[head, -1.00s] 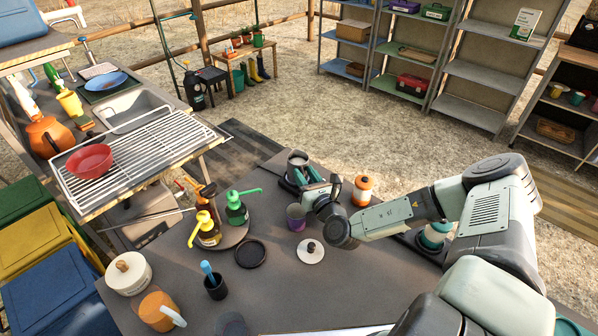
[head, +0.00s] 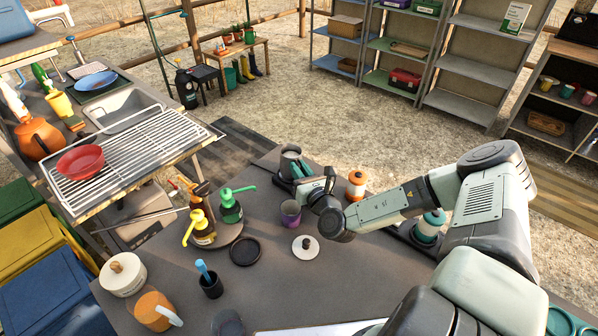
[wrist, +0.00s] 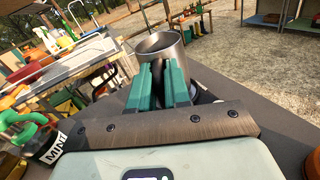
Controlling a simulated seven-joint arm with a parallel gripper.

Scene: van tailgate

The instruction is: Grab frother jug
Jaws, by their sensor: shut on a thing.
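The frother jug (wrist: 160,42) is a brushed-metal cup with a dark handle, upright or nearly so in the wrist view. It also shows in the head view (head: 290,157) at the far edge of the dark table. My gripper (wrist: 162,78) has its teal fingers closed on the jug's dark handle, with the jug body just beyond the fingertips. In the head view my gripper (head: 300,172) reaches the jug from the near right side. The jug's base is partly hidden, and I cannot tell whether it touches the table.
A purple cup (head: 291,213) and a white lid with a dark knob (head: 305,246) stand close by. An orange-and-white jar (head: 356,185) is just right of my gripper. Pump bottles (head: 230,208) stand on a round tray to the left.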

